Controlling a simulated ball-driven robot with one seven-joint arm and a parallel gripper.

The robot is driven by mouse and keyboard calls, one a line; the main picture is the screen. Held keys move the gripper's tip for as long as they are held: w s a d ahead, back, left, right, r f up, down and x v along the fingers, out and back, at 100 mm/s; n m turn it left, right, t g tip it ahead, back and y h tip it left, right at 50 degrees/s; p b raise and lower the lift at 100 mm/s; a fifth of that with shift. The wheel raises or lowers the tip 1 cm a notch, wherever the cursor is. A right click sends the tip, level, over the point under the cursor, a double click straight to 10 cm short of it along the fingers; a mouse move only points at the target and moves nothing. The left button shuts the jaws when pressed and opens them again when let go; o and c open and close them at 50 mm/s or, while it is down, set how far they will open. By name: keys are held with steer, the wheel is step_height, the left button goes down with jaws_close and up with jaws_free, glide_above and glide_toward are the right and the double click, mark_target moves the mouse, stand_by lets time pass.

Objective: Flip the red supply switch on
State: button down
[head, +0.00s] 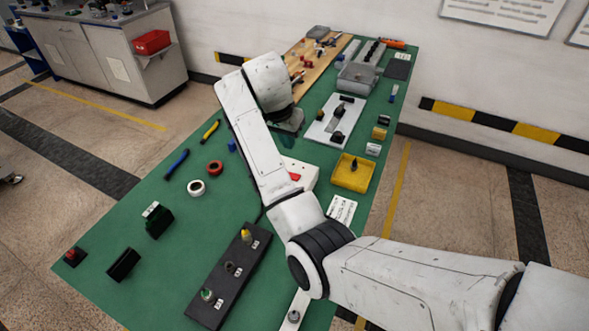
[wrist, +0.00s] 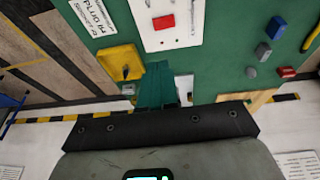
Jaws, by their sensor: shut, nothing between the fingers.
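The red supply switch (head: 295,177) is a small red rocker on a white panel (head: 305,168), partly hidden behind my arm in the head view. In the wrist view the red switch (wrist: 163,22) shows near the top, on the white panel (wrist: 190,30). I cannot tell which way the rocker is set. My gripper (wrist: 157,66) shows as dark green fingers pressed together, holding nothing, with the tips below the panel in the picture.
The yellow tray (head: 341,181) with a black knob lies right of the panel. A white plate (head: 320,132) with black parts is beyond it.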

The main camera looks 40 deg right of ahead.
steer(key=shift+f, duration=0.1)
steer(key=p+x, duration=0.1)
steer(key=x, duration=0.8)
steer(key=a+p+x, duration=0.1)
steer(key=x, duration=0.3)
steer(key=shift+s+d+f+p, duration=0.1)
steer(key=shift+s+f+p, duration=0.25)
steer(key=shift+f, duration=0.2)
